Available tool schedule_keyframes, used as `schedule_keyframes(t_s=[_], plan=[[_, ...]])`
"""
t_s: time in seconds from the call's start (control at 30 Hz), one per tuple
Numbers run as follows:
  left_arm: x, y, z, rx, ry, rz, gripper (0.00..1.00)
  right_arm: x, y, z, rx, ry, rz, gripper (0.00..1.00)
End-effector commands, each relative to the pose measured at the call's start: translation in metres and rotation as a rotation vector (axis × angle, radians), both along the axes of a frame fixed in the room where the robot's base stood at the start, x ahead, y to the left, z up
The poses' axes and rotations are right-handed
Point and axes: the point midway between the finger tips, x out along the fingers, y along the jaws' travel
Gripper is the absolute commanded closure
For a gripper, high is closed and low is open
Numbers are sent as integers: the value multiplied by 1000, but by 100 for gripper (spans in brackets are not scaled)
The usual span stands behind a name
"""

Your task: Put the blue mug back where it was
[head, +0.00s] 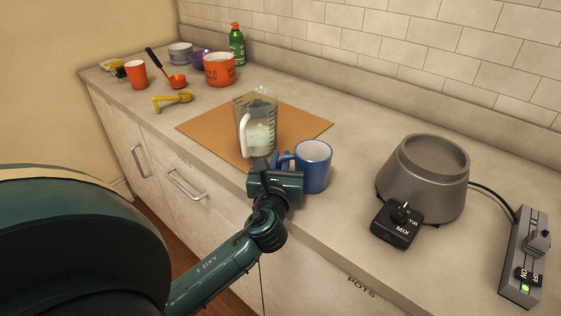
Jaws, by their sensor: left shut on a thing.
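The blue mug (315,168) is upright at the front of the counter, just right of the brown mat (297,120). Its handle points left toward my gripper. My left gripper (283,163) is shut on the mug at its handle side; the fingers hide part of the handle. I cannot tell whether the mug's base touches the counter. My right gripper is not in view.
A clear blender jug (258,128) with pale contents stands on the mat, close behind the gripper. A grey blender base (425,175) and a power strip (524,255) are at right. An orange pot (219,70), an orange cup (136,75) and a green bottle (237,45) stand at back left.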

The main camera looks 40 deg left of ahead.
Motion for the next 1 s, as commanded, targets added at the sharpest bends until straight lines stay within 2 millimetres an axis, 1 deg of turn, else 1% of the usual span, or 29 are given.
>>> schedule_keyframes(t_s=[0.07,0.17,0.2,0.4,0.47,0.67,0.77,0.87,1.0], plan=[[0,0,1,0,-2,0,100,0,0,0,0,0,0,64],[0,0,-2,0,-2,0,100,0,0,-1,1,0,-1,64],[0,0,-3,0,0,0,87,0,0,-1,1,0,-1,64],[0,0,-3,0,0,0,71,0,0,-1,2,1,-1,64],[0,0,-3,0,0,0,67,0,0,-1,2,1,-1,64],[0,0,-2,0,0,0,67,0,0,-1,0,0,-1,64],[0,0,2,0,-1,0,67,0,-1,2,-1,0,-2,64],[-11,-7,-1,-1,3,-3,67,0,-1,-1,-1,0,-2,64],[-36,-21,-2,-2,4,-2,67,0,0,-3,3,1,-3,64]])
